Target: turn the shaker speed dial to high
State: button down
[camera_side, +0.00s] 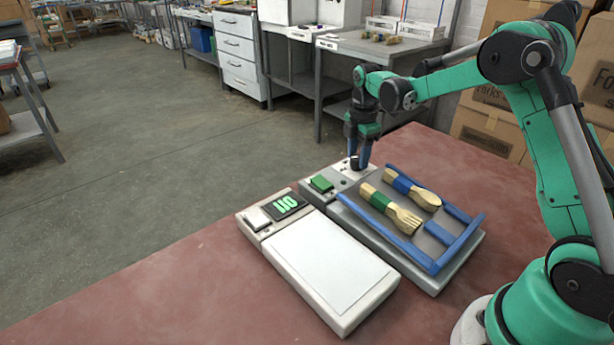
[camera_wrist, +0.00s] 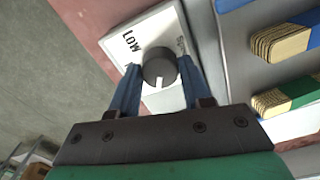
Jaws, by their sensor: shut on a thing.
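The shaker (camera_side: 455,272) is a grey machine on the red table, with a blue-railed tray on top. Its dark round speed dial (camera_wrist: 159,64) sits on a white panel (camera_wrist: 150,27) at a rear corner. In the wrist view, "LOW" is printed left of the dial; small print on the right is too blurred to read. The dial's white mark points toward the bottom of the picture, toward my gripper. My gripper (camera_wrist: 160,78) has its blue fingers shut on the dial, one on each side. In the side view, my gripper (camera_side: 358,160) points down over the panel and partly hides the dial.
Wooden fork (camera_side: 402,215) and spoon (camera_side: 424,198) bundles lie in the tray. A white-topped device (camera_side: 325,262) with a green-digit display (camera_side: 285,204) stands left. The table's front left is clear.

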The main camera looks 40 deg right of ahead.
aim_at(358, 158)
jog(key=shift+c, duration=2)
grip_release()
jog(key=shift+r, duration=2.85)
jog(key=shift+a, duration=0.1)
jog(key=s+a+r+m+t, duration=0.3)
jog(key=s+a+r+m, duration=0.2)
jog(key=a+m, duration=0.15)
jog(key=s+a+f+m+t, duration=0.1)
jog(key=s+a+m+t, duration=0.3)
jog(key=s+a+m, duration=0.3)
jog(key=shift+s+f+m, duration=0.3)
jog(key=shift+s+m, duration=0.45)
jog(key=shift+m, duration=0.1)
